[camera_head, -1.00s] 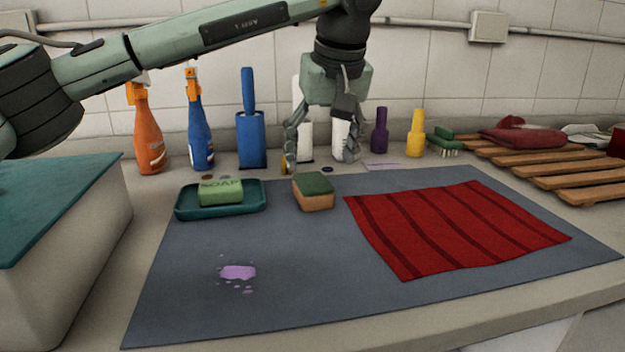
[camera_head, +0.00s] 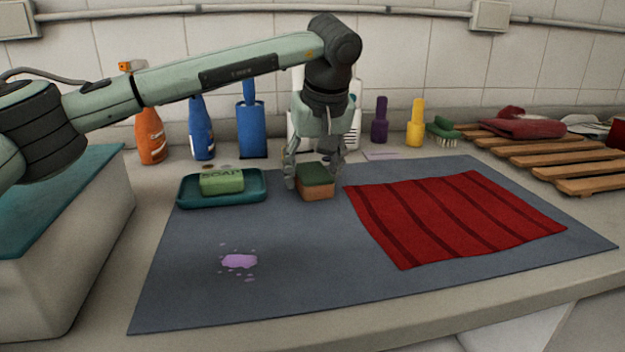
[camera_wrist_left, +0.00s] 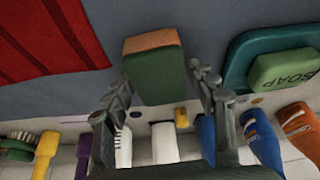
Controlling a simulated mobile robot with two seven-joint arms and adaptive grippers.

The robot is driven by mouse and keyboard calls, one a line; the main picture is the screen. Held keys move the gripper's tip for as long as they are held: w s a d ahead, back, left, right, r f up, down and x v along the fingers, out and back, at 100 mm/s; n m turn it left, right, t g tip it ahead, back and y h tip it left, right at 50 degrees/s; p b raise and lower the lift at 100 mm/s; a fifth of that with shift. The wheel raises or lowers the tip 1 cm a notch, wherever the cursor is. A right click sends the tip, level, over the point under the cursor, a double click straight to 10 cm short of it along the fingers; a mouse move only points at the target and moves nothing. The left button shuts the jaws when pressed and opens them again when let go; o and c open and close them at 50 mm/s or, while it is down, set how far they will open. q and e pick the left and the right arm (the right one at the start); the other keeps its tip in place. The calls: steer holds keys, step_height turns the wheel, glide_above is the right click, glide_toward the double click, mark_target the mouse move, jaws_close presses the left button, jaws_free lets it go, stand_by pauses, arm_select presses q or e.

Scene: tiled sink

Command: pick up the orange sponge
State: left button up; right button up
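The orange sponge (camera_head: 316,190) has a green top layer and lies on the grey mat (camera_head: 300,270), right of the soap dish. My left gripper (camera_head: 314,178) is lowered over it, with one finger on each side. The fingers look apart, and the gap on the left side of the sponge shows in the head view. In the left wrist view the sponge (camera_wrist_left: 154,68) lies between and just beyond the spread fingertips (camera_wrist_left: 160,85). My right gripper is in neither view.
A teal soap dish (camera_head: 255,198) with green soap (camera_head: 222,181) stands close on the left. A red striped cloth (camera_head: 455,215) lies on the right. Several bottles (camera_head: 202,135) stand behind along the wall. The front left of the mat is clear except for a purple spill (camera_head: 240,261).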

mark_target(309, 167)
arm_select(q)
steer(key=c, duration=0.4)
steer(key=shift+c, duration=0.2)
steer(key=shift+r, duration=0.4)
step_height(309, 167, up, 4)
steer(key=shift+f, duration=0.15)
steer(key=shift+s+a+r+b, duration=0.35)
steer(key=shift+s+a+b, duration=0.1)
steer(key=shift+s+a, duration=0.25)
steer(key=s+a+r+b, duration=0.1)
steer(key=s+a+r, duration=0.4)
steer(key=s+a, duration=0.1)
steer(key=shift+s+a+r, duration=0.25)
steer(key=shift+s+r, duration=0.15)
steer(key=shift+s, duration=0.2)
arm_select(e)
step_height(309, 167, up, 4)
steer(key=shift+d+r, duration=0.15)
